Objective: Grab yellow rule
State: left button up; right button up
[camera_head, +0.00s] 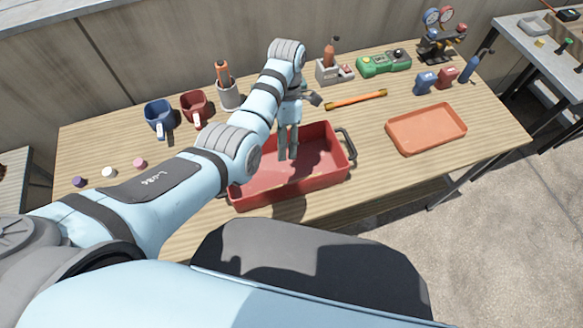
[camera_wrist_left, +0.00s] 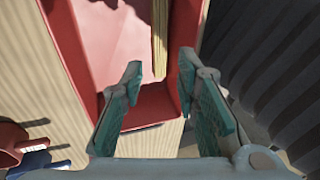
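A narrow yellow strip, which looks like the yellow rule (camera_wrist_left: 159,38), lies inside the red bin (camera_wrist_left: 183,75) in the left wrist view. Its near end shows just beyond my fingertips; its far end is cut off by the frame. In the head view the red bin (camera_head: 300,196) stands at the table's front edge, and my arm hides part of its inside. My left gripper (camera_head: 288,154) points down over the bin. In the left wrist view my left gripper (camera_wrist_left: 161,68) has its fingers apart with nothing held between them. My right gripper is not in view.
An orange bar with dark ends (camera_head: 355,99) lies behind the bin. An orange tray (camera_head: 426,129) is at right. The bin's black handle (camera_head: 347,144) sticks out right. Bare tabletop lies between bin and tray.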

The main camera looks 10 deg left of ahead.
pick_arm(q)
notch_tip(320, 180, down, 3)
jog(key=w+b, duration=0.1)
jog(key=b, duration=0.4)
send_over(289, 182)
jog(key=w+a, duration=0.1)
jog(key=w, duration=0.1)
notch_tip(289, 182, down, 4)
jog(key=shift+s+a+f, duration=0.1)
jog(key=shift+s+f, duration=0.65)
jog(key=shift+s, duration=0.3)
jog(key=f, duration=0.2)
jog(key=d+f+b, duration=0.1)
jog(key=f, duration=0.1)
jog(key=shift+d+f, duration=0.1)
jog(key=shift+f, duration=0.2)
jog(key=shift+s+f, duration=0.1)
jog(key=shift+f, duration=0.25)
jog(key=shift+s+r, duration=0.1)
jog(key=shift+s, duration=0.2)
grip_shut()
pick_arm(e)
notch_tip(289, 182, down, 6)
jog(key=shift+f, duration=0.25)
